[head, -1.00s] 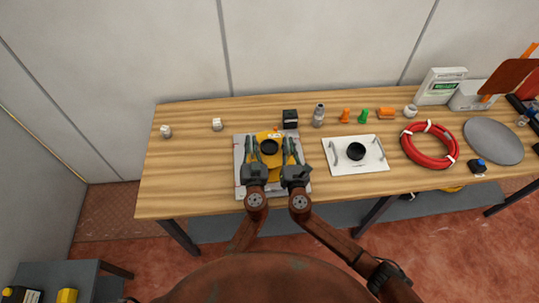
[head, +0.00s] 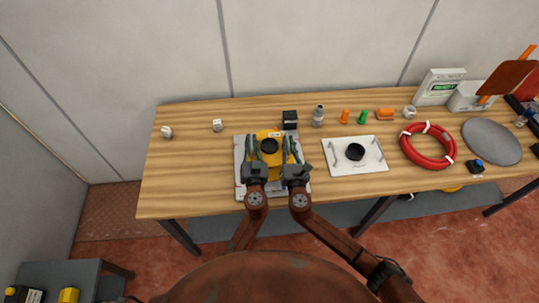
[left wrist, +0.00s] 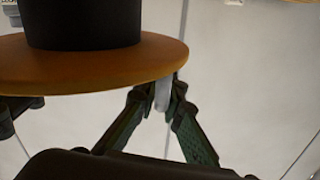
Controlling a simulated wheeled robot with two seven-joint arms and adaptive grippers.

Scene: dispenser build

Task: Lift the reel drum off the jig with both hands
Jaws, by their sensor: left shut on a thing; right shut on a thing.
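The reel drum (head: 271,172) has a yellow-orange flange and a black hub. In the head view it is over the pale jig (head: 239,180) near the table's front edge; I cannot tell whether a gap lies between them. My left gripper (head: 254,152) is at its left side and my right gripper (head: 289,152) at its right side, both shut on the drum. In the left wrist view, the drum's flange (left wrist: 90,68) spans the upper left. There the left fingertips (left wrist: 165,92) close on a small pale piece at the flange's edge.
A white plate with a black round part (head: 355,152) lies right of the jig. A black box (head: 290,119) and a grey bottle (head: 318,116) stand just behind. A red ring (head: 429,146) and grey disc (head: 493,141) lie farther right. The table's left part is mostly clear.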

